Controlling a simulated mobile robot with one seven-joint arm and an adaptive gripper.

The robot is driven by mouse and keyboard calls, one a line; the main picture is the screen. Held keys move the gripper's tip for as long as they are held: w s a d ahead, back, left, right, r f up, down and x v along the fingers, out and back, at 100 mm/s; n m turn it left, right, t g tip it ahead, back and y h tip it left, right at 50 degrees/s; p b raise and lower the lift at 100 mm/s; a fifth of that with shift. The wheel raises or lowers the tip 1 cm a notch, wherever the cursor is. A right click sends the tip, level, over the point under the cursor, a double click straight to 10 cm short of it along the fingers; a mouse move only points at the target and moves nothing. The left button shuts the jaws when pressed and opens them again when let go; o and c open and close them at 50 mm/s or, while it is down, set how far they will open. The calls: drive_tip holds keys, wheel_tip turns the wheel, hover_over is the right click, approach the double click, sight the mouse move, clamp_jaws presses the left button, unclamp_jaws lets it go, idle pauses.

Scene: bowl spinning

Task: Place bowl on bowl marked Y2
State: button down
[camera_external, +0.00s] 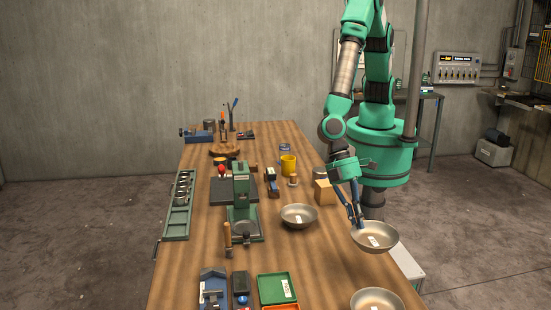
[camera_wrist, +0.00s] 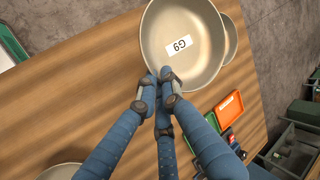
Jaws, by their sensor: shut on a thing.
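My gripper (camera_external: 360,222) is shut on the rim of a beige metal bowl (camera_external: 377,236), which it holds above the table's right edge, slightly tilted. In the wrist view, my gripper (camera_wrist: 165,76) pinches this bowl (camera_wrist: 158,45) at its near rim, and its label reads G9. A second bowl (camera_external: 299,221) stands on the table left of the held one. A third bowl (camera_external: 362,302) is at the table's near end, cut off by the frame. The labels of these two are too small to read. The wrist view also shows parts of two other bowls, with no readable label.
The wooden table (camera_external: 330,270) has free room between the bowls. A green press (camera_external: 241,205) stands left of the second bowl. A wooden block (camera_external: 324,192) and a yellow mug (camera_external: 288,165) stand farther back.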

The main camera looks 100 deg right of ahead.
drive_tip(key=w+a+p, duration=0.1)
drive_tip(key=w+a, duration=0.3)
drive_tip(key=a, duration=0.3)
drive_tip(key=w+a+f+p, duration=0.1)
drive_tip(key=w+a+p, duration=0.1)
drive_tip(key=a, duration=0.5)
drive_tip(key=shift+w+f, duration=0.2)
drive_tip(key=shift+w, duration=0.7)
wheel_tip(320, 180, down, 4)
drive_tip(key=shift+r+p, duration=0.25)
drive_tip(key=shift+p, duration=0.2)
drive_tip(key=shift+f+b, duration=0.65)
drive_tip(key=shift+b, duration=0.25)
drive_tip(key=c, duration=1.9)
unclamp_jaws()
